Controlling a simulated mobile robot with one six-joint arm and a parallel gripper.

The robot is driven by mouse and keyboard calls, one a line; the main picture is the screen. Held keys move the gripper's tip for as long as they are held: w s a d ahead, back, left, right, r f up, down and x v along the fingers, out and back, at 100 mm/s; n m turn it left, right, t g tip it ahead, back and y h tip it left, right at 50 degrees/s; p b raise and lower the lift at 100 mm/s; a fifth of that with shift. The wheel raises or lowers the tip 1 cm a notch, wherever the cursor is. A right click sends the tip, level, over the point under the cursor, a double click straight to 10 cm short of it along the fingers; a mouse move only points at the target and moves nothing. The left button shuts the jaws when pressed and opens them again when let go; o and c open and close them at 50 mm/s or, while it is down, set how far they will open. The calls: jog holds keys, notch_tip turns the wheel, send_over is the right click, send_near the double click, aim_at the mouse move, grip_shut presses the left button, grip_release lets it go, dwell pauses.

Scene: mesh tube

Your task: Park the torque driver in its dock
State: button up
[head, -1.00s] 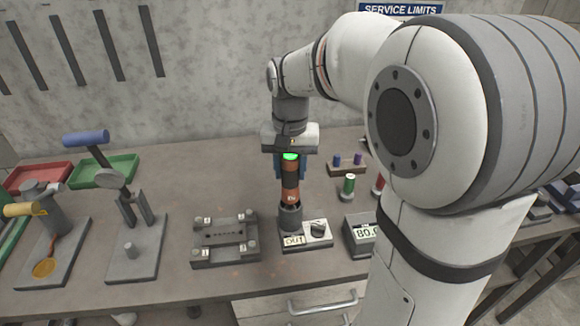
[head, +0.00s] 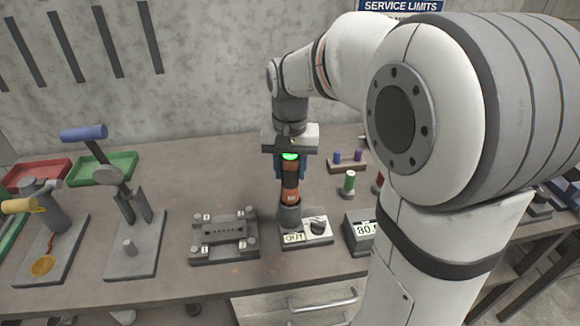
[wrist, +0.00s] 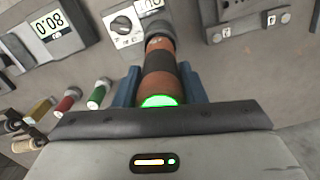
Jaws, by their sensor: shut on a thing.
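The torque driver (head: 290,182) is a brown-orange and black cylinder with a green-lit top. It stands upright under my gripper (head: 289,168), whose blue fingers are shut on its upper part. The wrist view also shows the driver (wrist: 160,72) between the fingers of my gripper (wrist: 160,88). Its lower end meets a grey round piece (head: 289,217) at the left of a pale plate (head: 320,228) with a dark knob and a tag that seems to read OUT. I cannot tell whether this piece is the dock or the driver's own nose, nor how deep it sits.
A grey fixture block (head: 224,238) with corner posts stands close left. A display box (head: 361,232) reading about 80.0 stands right. Green (head: 348,183) and red cylinders stand behind it. Tool stands (head: 130,245) and red and green trays (head: 108,167) fill the left. Bare bench lies behind the fixture.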

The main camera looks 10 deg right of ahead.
aim_at(290, 156)
jog(key=shift+f+b, duration=0.75)
jog(key=shift+f, duration=0.3)
dwell(0.9)
jog(key=o, duration=1.2)
jog(key=shift+o, duration=0.2)
notch_tip(290, 156, up, 8)
jog(key=shift+f, duration=0.1)
jog(key=s+d+f+n+t, duration=0.1)
jog(key=s+f, duration=0.3)
jog(key=s, duration=0.4)
jog(key=s+f+n+t, duration=0.1)
jog(key=s+f+n, duration=0.1)
jog(key=s+f, duration=0.3)
jog(key=s, duration=0.3)
jog(key=shift+d+t, duration=0.4)
